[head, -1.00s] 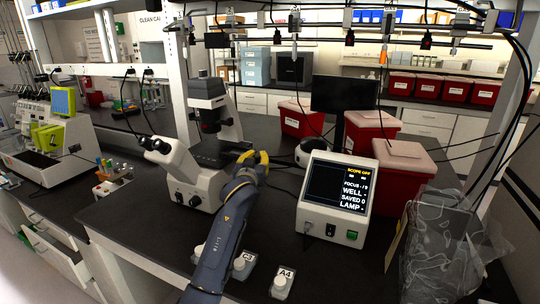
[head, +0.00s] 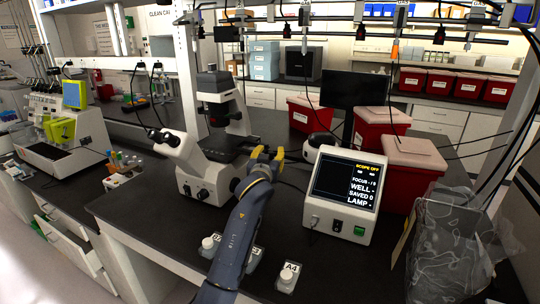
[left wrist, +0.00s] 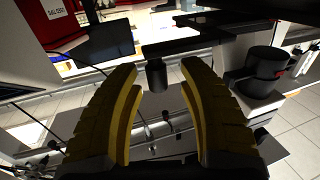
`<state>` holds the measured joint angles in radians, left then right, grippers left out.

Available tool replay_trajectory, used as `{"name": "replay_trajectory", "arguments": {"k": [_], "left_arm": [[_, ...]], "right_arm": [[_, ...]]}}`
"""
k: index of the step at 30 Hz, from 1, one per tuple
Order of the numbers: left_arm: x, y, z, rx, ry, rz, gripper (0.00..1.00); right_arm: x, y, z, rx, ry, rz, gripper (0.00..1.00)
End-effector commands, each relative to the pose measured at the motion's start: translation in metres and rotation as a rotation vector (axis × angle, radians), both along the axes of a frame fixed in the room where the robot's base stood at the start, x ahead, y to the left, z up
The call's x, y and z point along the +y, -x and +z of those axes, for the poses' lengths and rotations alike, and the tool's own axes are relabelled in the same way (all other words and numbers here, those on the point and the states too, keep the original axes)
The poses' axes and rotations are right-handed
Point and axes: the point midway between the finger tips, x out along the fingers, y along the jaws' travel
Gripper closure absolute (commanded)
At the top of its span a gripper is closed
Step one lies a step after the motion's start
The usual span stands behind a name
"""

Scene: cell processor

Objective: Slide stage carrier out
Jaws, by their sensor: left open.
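The white and black microscope (head: 196,158) stands on the dark bench left of centre. Its flat black stage (head: 224,148) sits below the upright column; I cannot make out the carrier apart from the stage. My left gripper (head: 268,154), with yellow fingers, is open just right of the stage. In the left wrist view the two yellow fingers (left wrist: 160,68) are spread, with a dark cylindrical knob (left wrist: 156,76) showing beyond and between their tips. A dark flat plate (left wrist: 182,45) lies above it; I cannot tell whether anything touches. My right gripper is not in view.
The control box (head: 340,195) with a lit screen stands right of my left arm. Red bins (head: 412,165) and a clear bag (head: 450,240) fill the right side. A tube rack (head: 122,168) is left.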

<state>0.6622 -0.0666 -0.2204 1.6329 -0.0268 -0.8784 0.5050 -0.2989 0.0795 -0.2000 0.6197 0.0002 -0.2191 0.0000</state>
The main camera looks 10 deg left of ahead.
Motion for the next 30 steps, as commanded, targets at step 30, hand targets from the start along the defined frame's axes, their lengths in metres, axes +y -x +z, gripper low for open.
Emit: {"name": "replay_trajectory", "arguments": {"k": [30], "left_arm": [[0.005,0.116,0.0,0.0,0.001,0.0,0.6]], "right_arm": [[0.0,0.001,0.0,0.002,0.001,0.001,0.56]]}}
